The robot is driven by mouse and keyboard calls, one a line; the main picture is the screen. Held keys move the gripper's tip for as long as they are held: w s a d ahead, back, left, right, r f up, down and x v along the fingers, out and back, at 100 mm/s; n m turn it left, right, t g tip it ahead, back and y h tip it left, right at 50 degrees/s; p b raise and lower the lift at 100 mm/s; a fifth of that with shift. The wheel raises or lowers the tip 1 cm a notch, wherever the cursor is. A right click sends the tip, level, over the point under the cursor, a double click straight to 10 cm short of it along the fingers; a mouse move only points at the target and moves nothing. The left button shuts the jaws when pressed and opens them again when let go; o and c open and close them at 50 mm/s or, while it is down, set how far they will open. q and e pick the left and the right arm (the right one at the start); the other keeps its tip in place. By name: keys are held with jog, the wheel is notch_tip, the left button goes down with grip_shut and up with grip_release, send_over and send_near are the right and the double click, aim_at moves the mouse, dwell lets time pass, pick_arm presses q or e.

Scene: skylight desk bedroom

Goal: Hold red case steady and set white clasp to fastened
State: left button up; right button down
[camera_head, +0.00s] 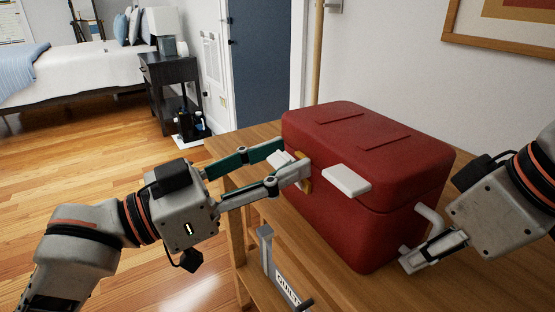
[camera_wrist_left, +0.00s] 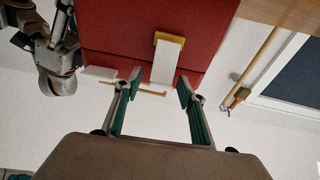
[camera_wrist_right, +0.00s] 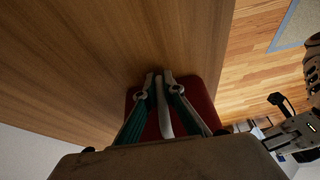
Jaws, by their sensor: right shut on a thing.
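The red case (camera_head: 365,190) stands closed on the wooden table (camera_head: 350,285). A white clasp (camera_wrist_left: 167,62) with a yellow piece (camera_wrist_left: 168,38) at its case end juts from the front face. In the head view this clasp (camera_head: 280,160) is partly hidden by my left gripper (camera_head: 291,159). My left gripper is open, its fingers apart on either side of the clasp, with gaps visible in the left wrist view (camera_wrist_left: 160,80). A second white tab (camera_head: 347,180) sticks out further right. My right gripper (camera_head: 418,257) is shut on the white side handle (camera_head: 430,216) of the case.
A metal bracket labelled "QUILT" (camera_head: 285,291) stands at the table's near edge, below my left gripper. A wall is close behind the case. A dark nightstand (camera_head: 170,80) and bed (camera_head: 75,65) are far left. The wooden floor (camera_head: 60,165) between is mostly clear.

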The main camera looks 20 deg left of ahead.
aim_at(277, 159)
pick_arm(q)
jog(key=shift+r, duration=0.1)
notch_tip(277, 159, up, 10)
jog(key=shift+f, duration=0.1)
dwell(0.5)
